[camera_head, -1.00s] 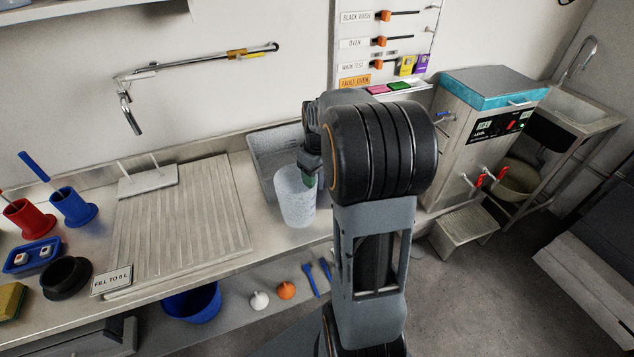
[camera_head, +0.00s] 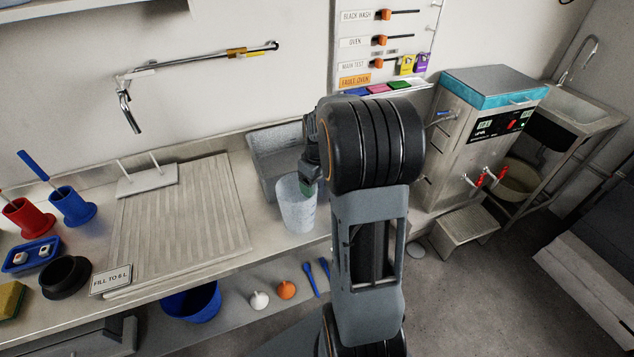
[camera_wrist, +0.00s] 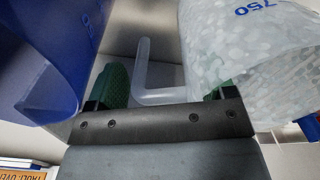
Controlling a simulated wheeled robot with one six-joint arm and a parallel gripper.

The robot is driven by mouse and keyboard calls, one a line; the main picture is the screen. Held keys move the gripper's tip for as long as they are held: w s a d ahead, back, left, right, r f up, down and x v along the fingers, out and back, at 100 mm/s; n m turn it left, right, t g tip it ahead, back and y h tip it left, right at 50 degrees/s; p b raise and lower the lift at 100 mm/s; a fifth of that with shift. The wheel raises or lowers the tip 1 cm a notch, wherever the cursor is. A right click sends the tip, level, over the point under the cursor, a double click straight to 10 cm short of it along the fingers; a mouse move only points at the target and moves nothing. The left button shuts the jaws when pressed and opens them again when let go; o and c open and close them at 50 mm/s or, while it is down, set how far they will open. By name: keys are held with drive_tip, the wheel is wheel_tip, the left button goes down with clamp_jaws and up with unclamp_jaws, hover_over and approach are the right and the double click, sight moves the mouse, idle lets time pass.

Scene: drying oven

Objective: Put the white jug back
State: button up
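The white jug (camera_head: 296,208) is translucent and stands upright at the front edge of the steel counter, beside a grey basin. In the wrist view its wall (camera_wrist: 255,60), marked 750, fills the right side. A pale L-shaped handle (camera_wrist: 143,65) shows between the fingers. My gripper (camera_head: 309,180) is at the jug's upper right side in the head view, partly hidden by my arm. In the wrist view the green pads of my gripper (camera_wrist: 165,90) are wide apart, with visible gaps around the handle. The jug's far side and base contact are not clear.
A blue vessel (camera_wrist: 50,50) is close on the left in the wrist view. The grey basin (camera_head: 272,150) is behind the jug. A ribbed drainboard (camera_head: 185,220) lies to the left, mostly clear. A steel oven (camera_head: 480,130) stands right of my arm.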

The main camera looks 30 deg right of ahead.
drive_tip(key=shift+o, duration=0.3)
wheel_tip(320, 180, up, 12)
drive_tip(key=shift+d+f+p, duration=0.15)
drive_tip(key=shift+p, duration=0.3)
drive_tip(key=s+a+f+m+t, duration=0.1)
drive_tip(key=s+a, duration=0.5)
drive_tip(key=a, duration=0.2)
drive_tip(key=s+a+f+m+t, duration=0.1)
drive_tip(key=s+a+t, duration=0.1)
drive_tip(key=s+a, duration=0.4)
drive_tip(key=a, duration=0.2)
drive_tip(key=shift+s+a+f, duration=0.3)
drive_tip(key=shift+a+f, duration=0.05)
drive_tip(key=shift+a, duration=0.05)
drive_tip(key=shift+r, duration=0.1)
wheel_tip(320, 180, up, 2)
drive_tip(key=shift+r+t+p, duration=0.2)
drive_tip(key=shift+t+p, duration=0.1)
drive_tip(key=shift+p, duration=0.75)
